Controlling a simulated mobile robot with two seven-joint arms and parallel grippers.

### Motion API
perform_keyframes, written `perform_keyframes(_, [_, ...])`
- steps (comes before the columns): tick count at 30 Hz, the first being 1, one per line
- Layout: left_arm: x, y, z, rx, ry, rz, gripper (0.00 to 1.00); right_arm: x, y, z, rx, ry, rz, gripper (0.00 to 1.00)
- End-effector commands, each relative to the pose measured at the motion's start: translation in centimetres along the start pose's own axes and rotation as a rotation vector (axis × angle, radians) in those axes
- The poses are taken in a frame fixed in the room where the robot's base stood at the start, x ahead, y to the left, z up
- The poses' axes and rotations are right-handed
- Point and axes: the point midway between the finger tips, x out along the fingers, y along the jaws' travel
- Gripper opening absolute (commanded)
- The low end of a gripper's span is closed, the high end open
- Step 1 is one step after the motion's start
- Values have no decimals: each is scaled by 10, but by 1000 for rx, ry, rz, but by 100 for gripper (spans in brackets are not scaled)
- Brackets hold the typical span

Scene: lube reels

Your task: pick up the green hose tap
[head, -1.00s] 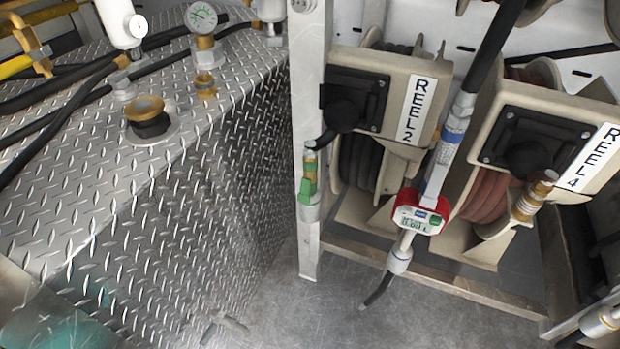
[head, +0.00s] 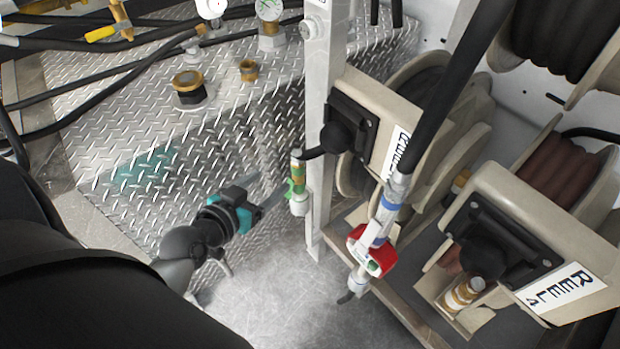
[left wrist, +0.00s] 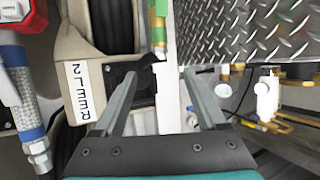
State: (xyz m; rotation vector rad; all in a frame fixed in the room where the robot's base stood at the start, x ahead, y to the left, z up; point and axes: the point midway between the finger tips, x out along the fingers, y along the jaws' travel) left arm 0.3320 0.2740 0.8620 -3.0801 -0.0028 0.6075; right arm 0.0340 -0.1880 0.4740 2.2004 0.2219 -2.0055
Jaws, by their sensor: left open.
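The green hose tap (head: 297,183) hangs upright beside the white post, its green body between a brass fitting above and a pale collar below. It also shows at the top middle of the left wrist view (left wrist: 159,12), partly cut off by the frame edge. My left gripper (head: 275,188) is open and empty, just left of the tap in the head view. Its two fingers point toward the post, apart from each other, in the left wrist view (left wrist: 160,78). The tap lies beyond the fingertips, not between them. My right gripper is not in view.
The white post (head: 321,130) stands right behind the tap. A diamond-plate tank (head: 230,130) is to the left. The REEL 2 unit (head: 365,105) and a red-and-white meter nozzle (head: 372,250) are to the right. The grey floor (head: 285,300) below is clear.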

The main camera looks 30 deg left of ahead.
Motion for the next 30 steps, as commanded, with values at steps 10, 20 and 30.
perform_keyframes(10, [54, 1, 1, -4, 1, 1, 74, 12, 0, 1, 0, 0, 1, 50])
perform_keyframes(20, [86, 1, 2, -3, -2, 2, 74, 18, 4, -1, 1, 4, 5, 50])
perform_keyframes(30, [117, 1, 4, -6, 0, 2, 74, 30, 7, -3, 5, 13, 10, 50])
